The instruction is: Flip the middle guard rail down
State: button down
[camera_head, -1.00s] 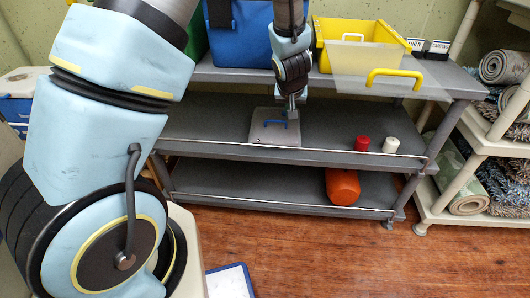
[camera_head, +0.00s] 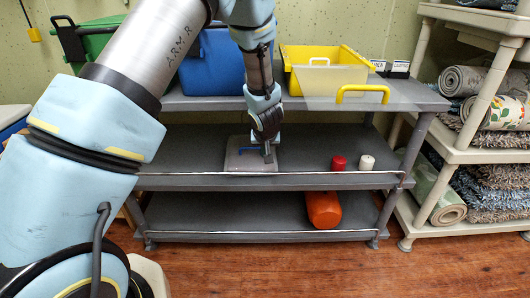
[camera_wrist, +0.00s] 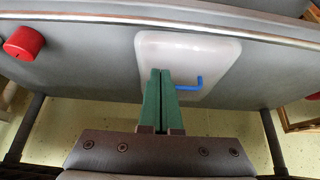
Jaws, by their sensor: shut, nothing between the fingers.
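The middle shelf (camera_head: 300,150) of a grey rack has a thin, light guard rail (camera_head: 330,173) along its front edge. In the wrist view, the rail (camera_wrist: 250,33) crosses the top of the picture. My gripper (camera_head: 269,158) is shut and empty, pointing down over the middle shelf behind the rail and apart from it. Its green fingers (camera_wrist: 160,72) appear pressed together over a pale flat lidded box (camera_wrist: 190,55) with a blue handle (camera_wrist: 190,84). The box (camera_head: 236,163) also shows in the head view, partly behind my gripper. I cannot tell whether the fingertips touch it.
A red cylinder (camera_head: 338,163) and a white one (camera_head: 367,162) stand right on the middle shelf. An orange container (camera_head: 323,209) lies on the bottom shelf. A yellow bin (camera_head: 325,58) and blue bin (camera_head: 212,65) are on top, close around my arm. The front floor is clear.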

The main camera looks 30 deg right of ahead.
jog(key=x, duration=0.3)
jog(key=b+x, duration=0.1)
jog(key=shift+s+f, duration=0.15)
jog(key=shift+f, duration=0.25)
jog(key=shift+s+a+f+b, duration=0.1)
jog(key=shift+s+a+b, duration=0.15)
jog(key=shift+s, duration=0.25)
jog(key=shift+s+a+b, duration=0.25)
jog(key=shift+s+a, duration=0.05)
jog(key=shift+s, duration=0.2)
jog(key=shift+s+a, duration=0.25)
jog(key=shift+s, duration=0.4)
jog(key=shift+s+f+b, duration=0.1)
jog(key=shift+b, duration=0.35)
jog(key=shift+s+a+t+b, duration=0.1)
jog(key=shift+s+t+b, duration=0.15)
jog(key=shift+t+b, duration=0.1)
